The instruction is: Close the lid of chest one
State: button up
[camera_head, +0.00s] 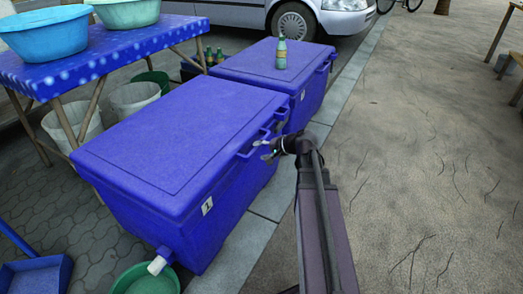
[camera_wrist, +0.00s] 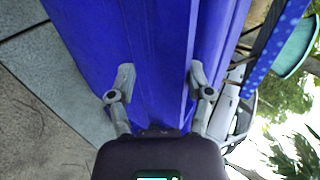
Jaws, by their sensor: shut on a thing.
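Chest one (camera_head: 190,145) is the large blue chest in front, with a white label marked 1 (camera_head: 207,206) on its near side. Its lid lies flat across the top, and I see no gap under it in the head view. My gripper (camera_head: 267,150) is at the right side of the chest, just below the lid's edge near the blue handle parts. In the wrist view my gripper (camera_wrist: 160,78) has its two fingers apart, one on each side of a blue part of the chest. Exactly which blue part lies between them is hard to tell.
A second blue chest (camera_head: 262,66) stands behind, with a green bottle (camera_head: 281,53) on its lid. A blue table (camera_head: 90,62) with basins is at left. A green tub (camera_head: 146,282) sits under the chest's spout. The paving at right (camera_head: 430,150) is clear.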

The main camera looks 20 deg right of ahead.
jog(key=shift+s+f, duration=0.2)
jog(key=shift+f, duration=0.05)
jog(key=o, duration=0.8)
jog(key=shift+f, duration=0.1)
jog(key=shift+r, duration=0.25)
